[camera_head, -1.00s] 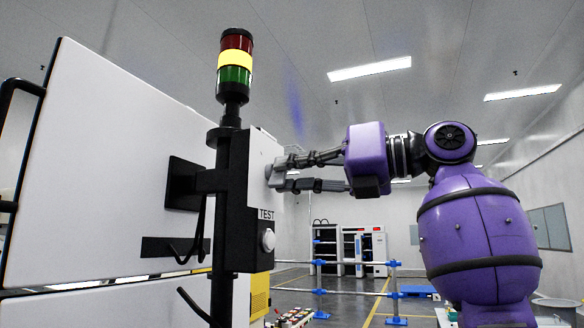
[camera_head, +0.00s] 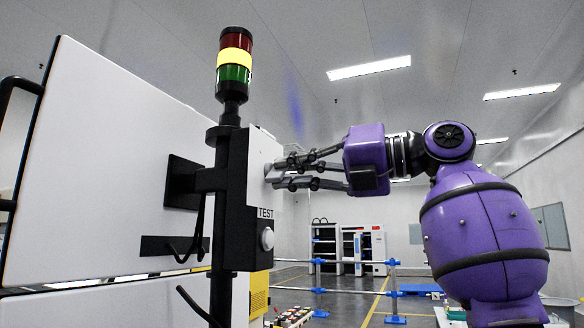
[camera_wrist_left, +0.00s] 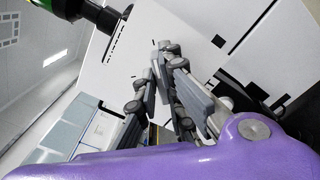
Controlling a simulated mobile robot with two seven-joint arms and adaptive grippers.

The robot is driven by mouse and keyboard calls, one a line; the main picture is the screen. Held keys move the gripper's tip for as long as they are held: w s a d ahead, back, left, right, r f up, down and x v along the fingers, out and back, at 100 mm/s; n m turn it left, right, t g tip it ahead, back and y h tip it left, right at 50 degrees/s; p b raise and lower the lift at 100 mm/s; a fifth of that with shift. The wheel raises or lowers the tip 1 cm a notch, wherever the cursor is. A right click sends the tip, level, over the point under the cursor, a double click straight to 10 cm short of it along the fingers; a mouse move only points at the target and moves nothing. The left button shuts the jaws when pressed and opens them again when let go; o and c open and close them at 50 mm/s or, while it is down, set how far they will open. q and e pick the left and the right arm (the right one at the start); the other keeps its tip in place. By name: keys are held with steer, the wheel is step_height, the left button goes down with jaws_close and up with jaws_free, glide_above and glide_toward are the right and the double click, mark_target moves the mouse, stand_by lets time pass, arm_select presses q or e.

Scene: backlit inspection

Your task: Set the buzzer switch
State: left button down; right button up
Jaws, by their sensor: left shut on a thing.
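A control box (camera_head: 261,150) with a pale front is fixed to the black post beside the big white panel. My left gripper (camera_head: 276,173) reaches it from the right, its fingers closed together on the small grey switch knob (camera_head: 269,172) on the box front. The fingertips hide most of the knob. A round white button (camera_head: 267,239) sits below, under a TEST label (camera_head: 265,213). In the left wrist view the gripper's fingers (camera_wrist_left: 166,50) converge against the pale box face, and the knob is hidden between them. My right gripper is in no view.
A signal tower (camera_head: 234,65) with red, lit yellow and green sections tops the post (camera_head: 220,285). The white panel (camera_head: 100,170) fills the left. Blue-jointed rails (camera_head: 355,263) and cabinets (camera_head: 327,245) stand far behind.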

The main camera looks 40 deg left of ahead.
arm_select(q)
steer(key=shift+r, duration=0.25)
steer(key=c, duration=2)
jaws_free()
steer(key=shift+o, duration=0.7)
steer(key=shift+f, duration=0.1)
steer(key=v, duration=1.2)
